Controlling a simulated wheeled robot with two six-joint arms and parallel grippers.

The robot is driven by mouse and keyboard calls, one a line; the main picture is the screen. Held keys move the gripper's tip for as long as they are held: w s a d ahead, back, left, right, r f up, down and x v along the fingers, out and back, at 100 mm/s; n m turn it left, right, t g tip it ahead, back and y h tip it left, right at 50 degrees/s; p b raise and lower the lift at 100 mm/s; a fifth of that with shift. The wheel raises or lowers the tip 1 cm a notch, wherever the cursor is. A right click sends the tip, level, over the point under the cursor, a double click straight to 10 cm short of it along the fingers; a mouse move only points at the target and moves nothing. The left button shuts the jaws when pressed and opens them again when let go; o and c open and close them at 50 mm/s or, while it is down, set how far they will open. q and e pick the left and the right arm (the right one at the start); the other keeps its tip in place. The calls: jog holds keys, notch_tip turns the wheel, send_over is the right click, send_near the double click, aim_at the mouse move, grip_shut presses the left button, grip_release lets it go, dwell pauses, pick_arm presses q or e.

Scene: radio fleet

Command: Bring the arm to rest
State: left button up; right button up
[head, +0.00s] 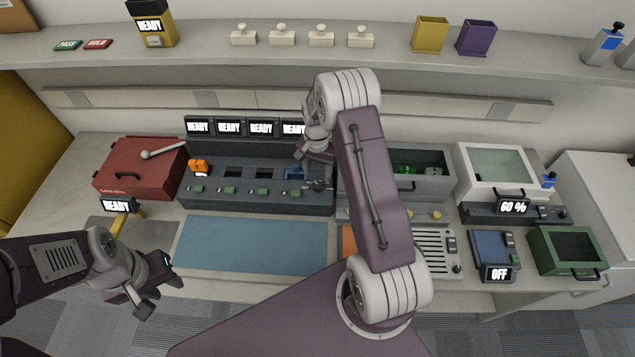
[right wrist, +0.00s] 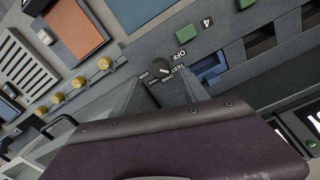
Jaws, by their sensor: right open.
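My right arm reaches over the bench in the head view. Its gripper (head: 318,182) is open at the right end of the dark charger panel (head: 222,196). In the right wrist view a round black knob (right wrist: 160,68) shows between the grey fingers, beside the words OFF and TEST. Nothing appears held; whether a finger touches the knob I cannot tell. My left gripper (head: 170,283) hangs at the lower left, in front of the bench; the gap between its fingers is unclear.
A red toolbox (head: 135,172) stands left of the charger panel, and a blue mat (head: 250,245) lies clear in front. A shelf (head: 380,55) runs above at the back.

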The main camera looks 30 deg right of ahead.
notch_tip(320, 180, up, 4)
jog(key=shift+f, duration=0.2)
jog(key=shift+a+f+b, duration=0.1)
jog(key=shift+a+b, duration=0.05)
jog(key=shift+b, duration=0.15)
jog(key=s+a+r+n+t+b, duration=0.1)
jog(key=s+a+r+n+b, duration=0.25)
jog(key=s+a+r, duration=0.35)
jog(key=s+a+f+n, duration=0.2)
jog(key=s+n, duration=0.1)
jog(key=s, duration=0.2)
jog(key=s+a+f+n, duration=0.1)
jog(key=s+f+n, duration=0.1)
jog(key=s, duration=0.4)
jog(key=shift+s+a+f+n+b, duration=0.2)
jog(key=shift+a+f+n+b, duration=0.2)
jog(key=shift+n, duration=0.25)
